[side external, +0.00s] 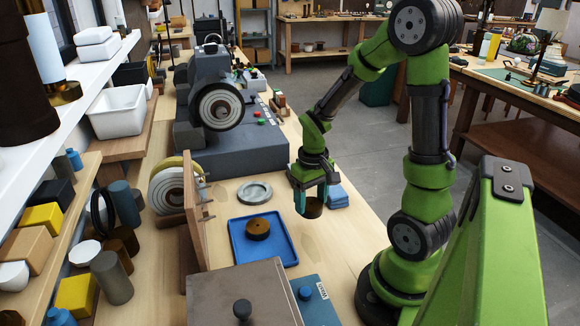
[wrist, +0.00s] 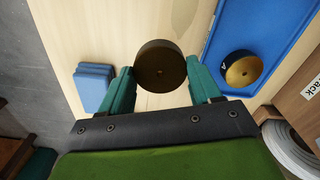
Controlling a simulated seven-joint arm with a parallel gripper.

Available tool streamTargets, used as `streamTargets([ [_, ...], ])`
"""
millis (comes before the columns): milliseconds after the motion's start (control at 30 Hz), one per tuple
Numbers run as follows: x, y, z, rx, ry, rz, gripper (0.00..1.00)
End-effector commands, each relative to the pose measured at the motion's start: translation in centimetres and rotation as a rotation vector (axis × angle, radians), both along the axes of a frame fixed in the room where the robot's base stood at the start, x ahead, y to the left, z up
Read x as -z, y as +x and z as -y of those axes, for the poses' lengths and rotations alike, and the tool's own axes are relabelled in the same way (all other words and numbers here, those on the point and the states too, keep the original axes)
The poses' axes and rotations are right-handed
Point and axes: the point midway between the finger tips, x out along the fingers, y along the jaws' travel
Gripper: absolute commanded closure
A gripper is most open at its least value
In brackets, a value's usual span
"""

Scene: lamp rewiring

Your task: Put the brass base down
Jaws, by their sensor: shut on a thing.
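My gripper (side external: 311,198) is shut on a dark brown, round brass base (side external: 313,209).
Folded blue cloths (side external: 337,196) lie just beyond my gripper. A grey round dish (side external: 254,192) sits behind the tray. A wooden board (side external: 196,215) stands left of the tray, and a brown box (side external: 240,290) is in front.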

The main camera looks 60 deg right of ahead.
Motion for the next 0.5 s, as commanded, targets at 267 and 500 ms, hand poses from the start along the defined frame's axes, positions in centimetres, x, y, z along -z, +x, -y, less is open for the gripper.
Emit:
streamTargets([
  [267,-0.3,1.9,-0.3,-0.005,0.000,0.001,0.68],
  [500,-0.8,5.9,-0.9,-0.001,0.000,0.001,0.68],
])
